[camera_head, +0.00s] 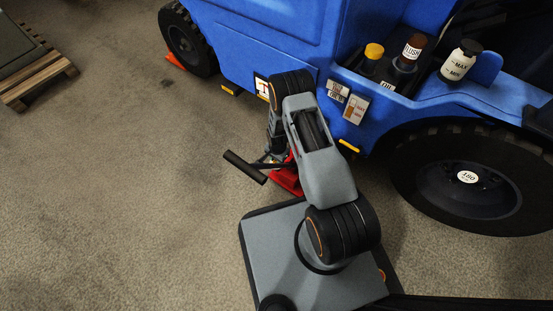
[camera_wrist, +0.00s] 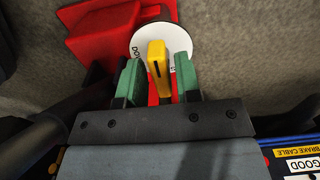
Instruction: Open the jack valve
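The jack is red; its body shows in the wrist view (camera_wrist: 95,30) and partly in the head view (camera_head: 287,181), low beside the blue vehicle. In the wrist view a yellow valve lever (camera_wrist: 157,55) stands on a white round dial (camera_wrist: 143,35) with partly hidden black lettering. My gripper (camera_wrist: 159,75) has green fingertips, one on each side of the lever. A gap shows on both sides, so it is open around the lever and not pressing on it. In the head view my arm hides the gripper and the lever.
A black jack handle (camera_head: 245,167) sticks out to the left. The blue vehicle (camera_head: 245,40) stands behind, with a large wheel (camera_head: 468,185) at right and bottles on top. A wooden pallet (camera_head: 40,78) lies far left. The floor at left is clear.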

